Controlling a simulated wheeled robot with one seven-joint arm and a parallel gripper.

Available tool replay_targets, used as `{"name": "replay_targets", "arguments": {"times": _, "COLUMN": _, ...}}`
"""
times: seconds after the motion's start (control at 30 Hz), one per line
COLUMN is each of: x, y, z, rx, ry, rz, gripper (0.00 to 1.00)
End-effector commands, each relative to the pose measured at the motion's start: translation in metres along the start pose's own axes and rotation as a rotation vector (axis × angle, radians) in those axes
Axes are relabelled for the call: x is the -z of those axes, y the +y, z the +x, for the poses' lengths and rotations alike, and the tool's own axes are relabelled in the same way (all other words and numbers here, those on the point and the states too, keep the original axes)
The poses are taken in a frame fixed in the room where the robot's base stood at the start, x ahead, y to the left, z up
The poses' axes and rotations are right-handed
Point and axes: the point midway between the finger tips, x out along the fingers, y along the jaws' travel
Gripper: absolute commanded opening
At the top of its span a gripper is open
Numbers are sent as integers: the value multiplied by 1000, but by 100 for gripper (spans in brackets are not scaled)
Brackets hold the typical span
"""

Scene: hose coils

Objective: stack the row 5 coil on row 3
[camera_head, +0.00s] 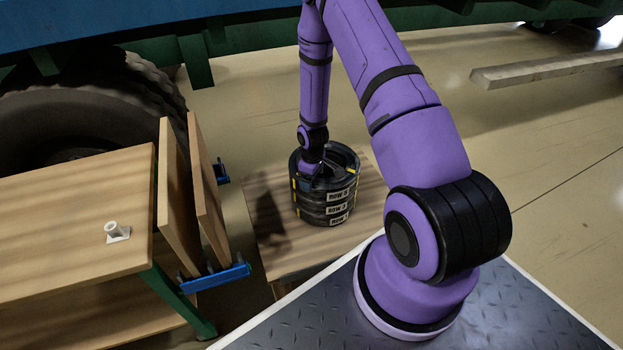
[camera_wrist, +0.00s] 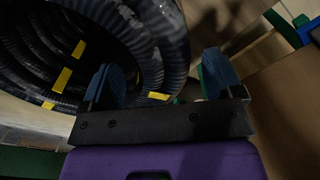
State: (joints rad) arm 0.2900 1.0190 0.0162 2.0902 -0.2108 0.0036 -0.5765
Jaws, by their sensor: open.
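Black hose coils with yellow bands stand in one upright stack on a wooden surface in the head view. The top coil, the row 5 coil (camera_head: 345,186), has a label that seems to read ROW 5, though it is small. The row 3 coil (camera_head: 322,209) is directly under it, and another labelled coil (camera_head: 325,220) is at the bottom. My gripper (camera_head: 311,171) is at the stack's upper left rim. In the wrist view my gripper (camera_wrist: 160,80) is open, its blue fingers either side of a coil wall (camera_wrist: 165,45). Contact cannot be told.
The wooden surface (camera_head: 275,258) has bare room left of the stack. Two upright boards (camera_head: 192,195) in a blue holder and a table (camera_head: 70,220) with a small white fitting (camera_head: 117,231) stand left. A large tyre (camera_head: 100,95) is behind. A beam (camera_head: 545,68) lies far right.

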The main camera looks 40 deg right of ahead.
Motion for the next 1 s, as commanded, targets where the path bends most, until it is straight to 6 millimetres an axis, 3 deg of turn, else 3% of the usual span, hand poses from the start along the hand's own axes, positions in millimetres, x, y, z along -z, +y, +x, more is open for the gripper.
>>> {"name": "replay_targets", "arguments": {"times": 1.0, "x": 0, "y": 0, "z": -28, "rx": 0, "ry": 0, "rz": 0, "gripper": 86}}
